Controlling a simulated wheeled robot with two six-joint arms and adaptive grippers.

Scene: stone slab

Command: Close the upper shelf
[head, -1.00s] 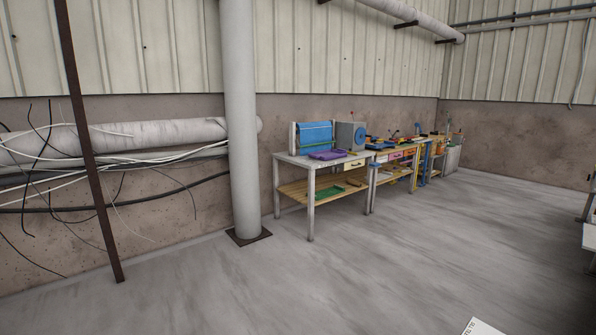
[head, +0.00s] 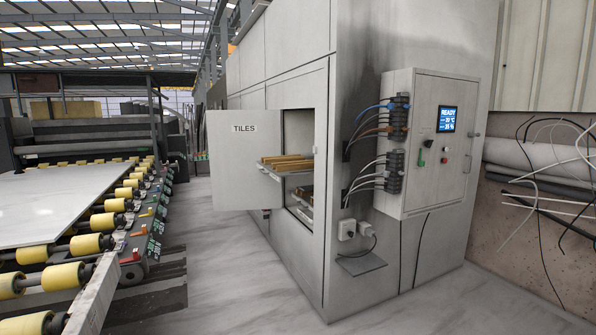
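A large grey cabinet machine (head: 350,60) stands right of centre in the head view. Its door (head: 232,165), labelled TILES, is swung open to the left. In the opening, an upper shelf (head: 298,171) with yellowish bars on it sticks out past the cabinet front. A lower shelf (head: 303,212) shows below it, partly hidden by the door and the frame. I cannot tell how far the lower one is pulled out. Neither of my grippers is in view.
A roller conveyor (head: 110,220) with yellow rollers carries a pale slab (head: 55,205) on the left. A control box (head: 430,140) with cables and a READY screen juts from the cabinet's right side. Grey floor (head: 215,270) between conveyor and cabinet is clear.

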